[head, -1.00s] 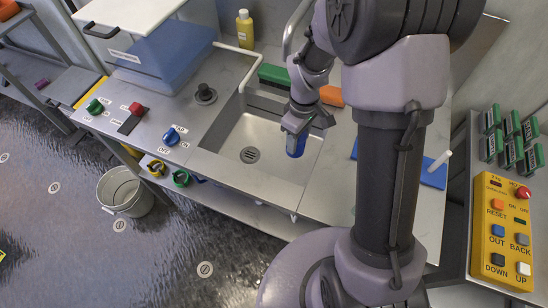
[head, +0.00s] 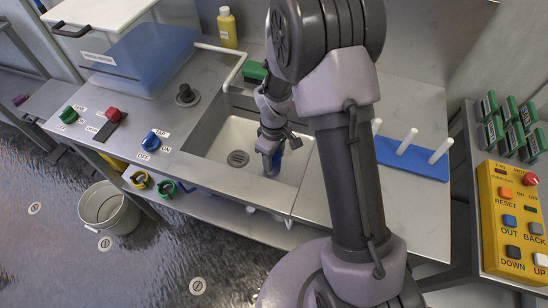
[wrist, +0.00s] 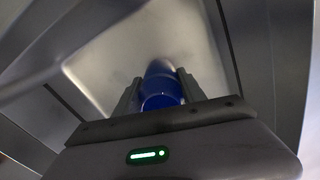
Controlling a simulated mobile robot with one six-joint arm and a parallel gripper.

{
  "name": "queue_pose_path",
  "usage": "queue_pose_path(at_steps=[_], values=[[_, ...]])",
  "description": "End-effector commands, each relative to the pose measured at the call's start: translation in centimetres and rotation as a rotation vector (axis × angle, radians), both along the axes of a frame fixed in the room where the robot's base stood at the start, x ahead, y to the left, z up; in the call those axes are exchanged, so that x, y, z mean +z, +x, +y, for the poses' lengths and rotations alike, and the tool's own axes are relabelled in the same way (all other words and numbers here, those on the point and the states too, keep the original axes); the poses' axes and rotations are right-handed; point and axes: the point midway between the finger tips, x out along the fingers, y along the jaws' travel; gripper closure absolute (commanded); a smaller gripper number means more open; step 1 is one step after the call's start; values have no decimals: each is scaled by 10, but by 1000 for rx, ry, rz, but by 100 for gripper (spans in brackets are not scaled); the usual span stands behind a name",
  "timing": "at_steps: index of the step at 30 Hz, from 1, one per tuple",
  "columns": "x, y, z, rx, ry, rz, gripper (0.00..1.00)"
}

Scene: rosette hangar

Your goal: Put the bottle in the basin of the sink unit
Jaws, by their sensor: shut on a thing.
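My gripper (head: 269,152) is shut on a blue bottle (head: 278,157), mostly hidden by my gripper in the head view. In the wrist view the bottle (wrist: 160,88) sits between the two fingers (wrist: 160,92). The sink unit's steel basin (head: 225,140) is below and around it in the head view, with a round drain (head: 238,158) to the left of the bottle. The wrist view shows basin walls beyond the bottle. I cannot tell whether the bottle touches the basin floor.
A yellow bottle (head: 227,28) stands behind the basin, near the tap (head: 235,72). A green block (head: 255,71) lies at the basin's back edge. A blue peg rack (head: 412,160) stands to the right.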

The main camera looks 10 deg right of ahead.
Motion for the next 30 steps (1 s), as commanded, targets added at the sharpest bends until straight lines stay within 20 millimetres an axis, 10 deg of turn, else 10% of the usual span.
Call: queue_pose_path(at_steps=[2,3,6,16,30], values=[[-4,0,0,0,0,0,91],[-3,0,0,0,0,0,45],[-2,0,0,0,0,0,30],[6,0,0,0,0,0,30],[117,0,0,1,0,-1,30]])
